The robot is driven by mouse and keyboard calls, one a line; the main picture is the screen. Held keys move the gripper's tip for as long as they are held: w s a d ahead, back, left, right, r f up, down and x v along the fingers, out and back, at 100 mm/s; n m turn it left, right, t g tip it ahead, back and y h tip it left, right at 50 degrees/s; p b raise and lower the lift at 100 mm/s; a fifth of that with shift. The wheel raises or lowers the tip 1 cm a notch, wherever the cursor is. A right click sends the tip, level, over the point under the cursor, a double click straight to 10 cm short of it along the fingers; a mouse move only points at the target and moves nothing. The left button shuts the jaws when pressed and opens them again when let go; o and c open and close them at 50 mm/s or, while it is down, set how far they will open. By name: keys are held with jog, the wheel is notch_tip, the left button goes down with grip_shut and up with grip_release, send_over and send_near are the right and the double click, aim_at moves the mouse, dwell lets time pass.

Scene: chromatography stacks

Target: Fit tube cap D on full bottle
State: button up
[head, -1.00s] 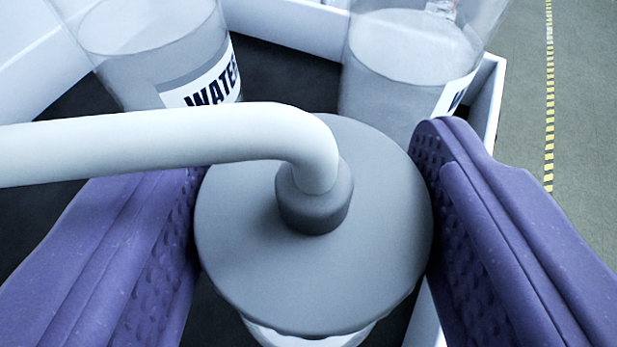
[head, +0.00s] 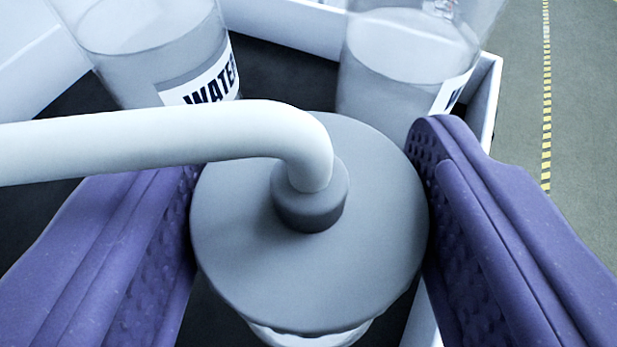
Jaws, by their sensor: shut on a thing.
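The tube cap (head: 340,255) is a grey disc with a darker collar at its centre. A thick white tube (head: 150,140) rises from the collar, bends and runs out of view to the left. My gripper (head: 310,225) has purple padded fingers, shut on the cap's left and right sides. A bottle (head: 305,337) shows as a pale rim just under the cap's near edge. The cap hides most of it, and I cannot tell whether the cap is seated on it or just above it.
Two clear bottles stand behind in a white-walled tray (head: 290,30) with a dark floor. The left bottle (head: 150,50) has a "WATER" label; the right bottle (head: 400,70) has a partly visible label. Grey floor with a yellow-black stripe (head: 546,110) lies beyond on the right.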

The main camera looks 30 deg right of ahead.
aim_at(309, 256)
jog(key=shift+f, duration=0.1)
jog(key=shift+f+b, duration=0.9)
jog(key=shift+b, duration=0.2)
jog(key=shift+f+b, duration=0.5)
jog(key=shift+b, duration=0.1)
jog(key=o, duration=1.3)
jog(key=shift+o, duration=0.2)
jog(key=shift+r, duration=0.1)
